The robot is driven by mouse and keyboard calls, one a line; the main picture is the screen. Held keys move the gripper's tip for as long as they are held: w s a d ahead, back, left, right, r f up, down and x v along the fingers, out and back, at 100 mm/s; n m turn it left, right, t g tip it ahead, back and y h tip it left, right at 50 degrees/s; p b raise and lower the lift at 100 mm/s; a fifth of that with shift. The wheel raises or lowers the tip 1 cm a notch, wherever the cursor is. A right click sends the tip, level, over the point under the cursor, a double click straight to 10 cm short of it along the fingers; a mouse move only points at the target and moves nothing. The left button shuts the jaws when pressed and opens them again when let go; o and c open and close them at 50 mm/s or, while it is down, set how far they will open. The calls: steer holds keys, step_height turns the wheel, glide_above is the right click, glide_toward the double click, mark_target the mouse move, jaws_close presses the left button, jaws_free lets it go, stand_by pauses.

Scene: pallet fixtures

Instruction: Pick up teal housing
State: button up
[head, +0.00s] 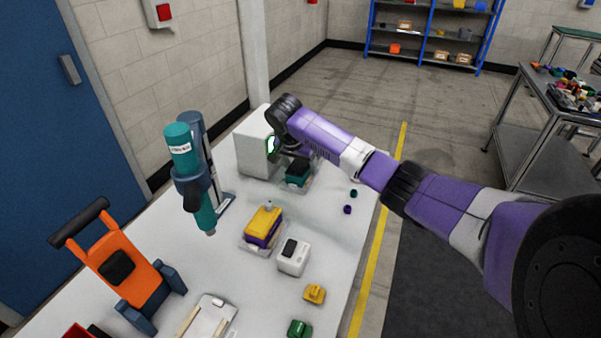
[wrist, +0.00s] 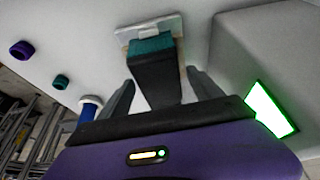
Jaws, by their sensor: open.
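The teal housing (head: 294,181) has a black top and sits on a pale fixture plate (head: 306,186) beside the white box in the head view. In the wrist view, the teal housing (wrist: 151,46) shows its teal end and long black top on the plate (wrist: 146,29). My gripper (wrist: 160,80) is open, with one finger on each side of the black part. The fingertips look apart from it; how deep they reach is hard to tell. In the head view, my gripper (head: 295,152) is just above the housing, partly hidden by my arm.
A white box (head: 255,142) with a green-lit screen stands close to my gripper. A teal press tool (head: 186,160), a yellow and purple housing (head: 263,226), a white block (head: 293,258) and an orange fixture (head: 125,265) stand on the table. Small teal and purple rings lie near the edge.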

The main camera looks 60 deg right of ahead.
jaws_close()
steer(key=shift+r, duration=0.3)
